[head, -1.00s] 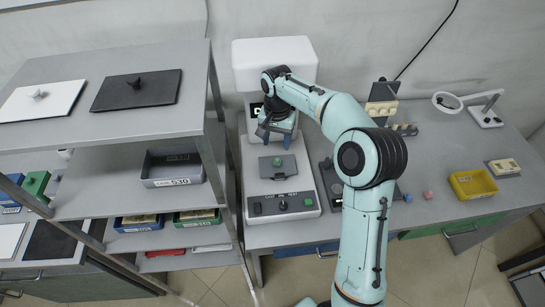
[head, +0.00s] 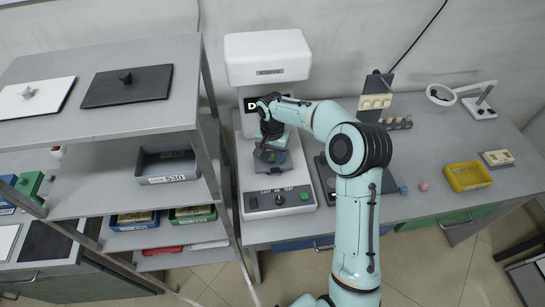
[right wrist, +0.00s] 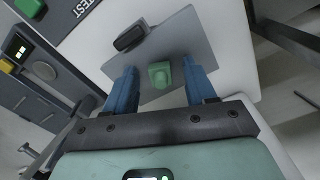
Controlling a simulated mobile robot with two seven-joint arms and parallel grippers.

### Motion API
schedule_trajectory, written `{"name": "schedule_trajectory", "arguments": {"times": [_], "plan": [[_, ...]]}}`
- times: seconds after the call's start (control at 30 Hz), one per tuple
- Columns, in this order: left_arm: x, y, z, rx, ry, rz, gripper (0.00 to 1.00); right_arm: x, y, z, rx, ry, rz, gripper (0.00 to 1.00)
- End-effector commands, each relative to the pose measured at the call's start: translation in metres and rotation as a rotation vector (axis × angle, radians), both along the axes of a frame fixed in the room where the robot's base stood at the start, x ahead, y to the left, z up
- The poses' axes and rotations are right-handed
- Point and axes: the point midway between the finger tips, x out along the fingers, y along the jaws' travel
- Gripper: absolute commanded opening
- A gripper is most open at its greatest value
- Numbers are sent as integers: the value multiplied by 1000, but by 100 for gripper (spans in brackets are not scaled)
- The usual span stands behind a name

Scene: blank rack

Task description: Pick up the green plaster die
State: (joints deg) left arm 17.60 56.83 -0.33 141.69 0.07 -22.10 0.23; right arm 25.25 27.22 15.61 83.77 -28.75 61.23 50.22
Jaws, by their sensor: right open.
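The green plaster die (right wrist: 160,74) sits on the grey square plate (right wrist: 196,40) of the white test machine (head: 267,58). My right gripper (right wrist: 160,82) is open above the plate, its two blue fingers on either side of the die with a gap at each side. In the head view the right gripper (head: 270,157) hangs over the machine's plate and largely covers the die. My left gripper is not in view.
A dark block (right wrist: 131,36) stands on the plate near the die. The machine's front panel (head: 279,201) has a green button. A grey shelf rack (head: 115,205) stands close on the left. A yellow bin (head: 468,177) and small blue (head: 403,189) and pink (head: 423,186) pieces lie to the right.

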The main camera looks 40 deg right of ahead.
Motion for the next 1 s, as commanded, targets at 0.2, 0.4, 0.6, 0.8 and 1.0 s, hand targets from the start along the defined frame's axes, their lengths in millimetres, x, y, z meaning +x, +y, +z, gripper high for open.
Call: {"name": "schedule_trajectory", "arguments": {"times": [0.2, 0.4, 0.6, 0.8, 1.0], "plan": [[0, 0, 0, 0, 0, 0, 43, 0, 0, 1, 0, 0, 0, 0], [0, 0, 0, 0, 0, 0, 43, 0, 0, 1, 0, 0, 0, 0], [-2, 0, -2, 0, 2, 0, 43, -2, 1, 4, -1, -1, 0, 0], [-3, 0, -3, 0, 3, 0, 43, -3, 2, 25, -2, -3, -1, 0], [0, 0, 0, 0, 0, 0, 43, -2, 2, 60, -1, -5, 0, 0]]}}
